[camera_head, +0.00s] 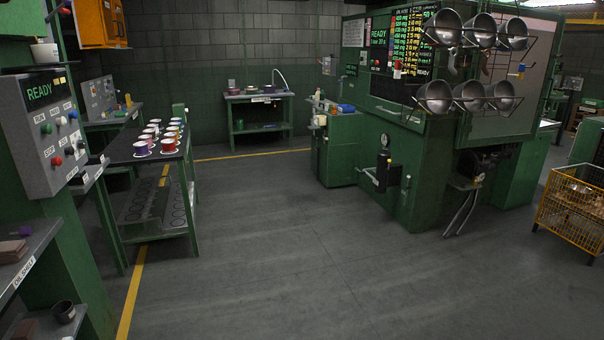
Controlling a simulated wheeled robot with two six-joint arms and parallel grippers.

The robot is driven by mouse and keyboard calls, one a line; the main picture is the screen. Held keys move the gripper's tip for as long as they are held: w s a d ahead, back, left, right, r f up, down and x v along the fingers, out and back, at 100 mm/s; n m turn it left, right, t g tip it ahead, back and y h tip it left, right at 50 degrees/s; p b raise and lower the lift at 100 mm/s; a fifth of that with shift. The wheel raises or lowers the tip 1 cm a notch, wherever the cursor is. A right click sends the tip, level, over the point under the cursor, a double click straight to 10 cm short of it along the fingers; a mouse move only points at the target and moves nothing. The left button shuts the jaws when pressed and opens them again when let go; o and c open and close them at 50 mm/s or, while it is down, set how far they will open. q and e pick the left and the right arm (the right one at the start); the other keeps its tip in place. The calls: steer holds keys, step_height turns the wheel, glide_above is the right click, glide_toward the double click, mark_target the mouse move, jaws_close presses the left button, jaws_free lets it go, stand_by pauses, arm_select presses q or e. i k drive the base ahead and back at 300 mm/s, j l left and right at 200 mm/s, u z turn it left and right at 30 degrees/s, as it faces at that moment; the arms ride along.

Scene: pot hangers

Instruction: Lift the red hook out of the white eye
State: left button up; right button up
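A small red and white piece (397,69) shows in front of the green machine, left of a wire rack of metal pots. It is too small to tell for sure whether it is the red hook in the white eye, or how the two parts touch. Neither of my grippers shows in the head view.
Several metal pots (470,97) sit in the wire rack on the right. The green machine (432,165) stands behind it. A table with several cups (142,148) is at left, and a yellow wire basket (570,215) at right. The middle floor (290,240) is clear.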

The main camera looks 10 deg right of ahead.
mark_target(398, 63)
steer(key=i+z, duration=0.25)
steer(key=i, duration=0.65)
steer(key=i+z, duration=0.2)
steer(key=i, duration=0.65)
